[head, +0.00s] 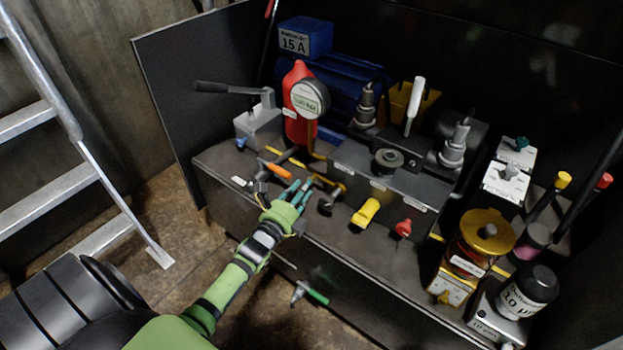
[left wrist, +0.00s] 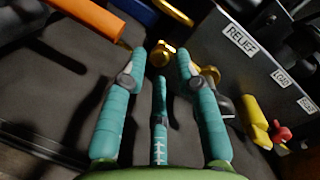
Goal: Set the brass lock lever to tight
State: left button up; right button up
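The brass lever (head: 338,187) is low on the front left of the dark valve block, near a dark knob. In the left wrist view its brass parts show as a round end (left wrist: 162,54) just past the fingertips and more brass behind the right finger. Which position the lever is in cannot be told. My left gripper (head: 302,188) reaches in from the left with teal fingers beside the brass. In the left wrist view the gripper (left wrist: 160,62) has its fingers spread, with nothing held between them. Contact with the brass cannot be made out. My right gripper is not in view.
The valve block (head: 400,187) carries labels, one reading RELIEF (left wrist: 240,39). A yellow handle (head: 365,212) and red knob (head: 404,228) stand to the right. An orange handle (head: 275,171) lies close left of my fingers.

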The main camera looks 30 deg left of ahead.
pick_arm(q)
jog(key=w, duration=0.3)
jog(key=shift+w+a+f+b, duration=0.1)
jog(key=shift+w+a+b, duration=0.05)
jog(key=shift+w+b, duration=0.2)
jog(key=shift+w, duration=0.3)
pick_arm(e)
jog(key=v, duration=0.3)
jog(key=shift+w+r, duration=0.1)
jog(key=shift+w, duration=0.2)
pick_arm(q)
grip_shut()
jog(key=shift+a, duration=0.15)
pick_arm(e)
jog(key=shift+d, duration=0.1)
